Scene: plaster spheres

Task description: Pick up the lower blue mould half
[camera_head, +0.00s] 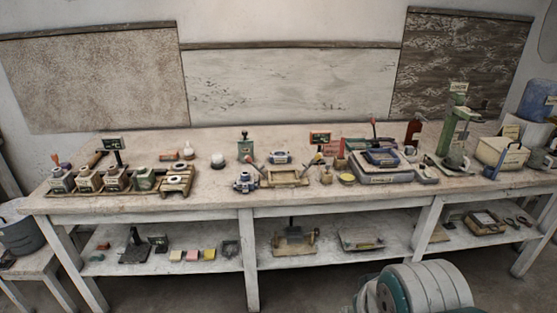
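A small blue-and-white piece (244,182) sits near the table's front edge, left of a wooden tray. A similar blue-and-white piece (280,157) sits farther back, behind that tray. A larger dark blue block (381,156) lies on a grey flat-topped device to the right. The pieces are too small for me to tell for certain which is the lower blue mould half. My gripper is not in view. A rounded white and teal part, seemingly of my arm, shows at the bottom right, in front of the table.
The long pale workbench (215,203) has a lower shelf holding several objects. A wooden tray (285,180) and the grey device (380,174) flank the middle. A green upright stand (452,125) and cream bin (500,153) are right. Bare tabletop lies around (215,188).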

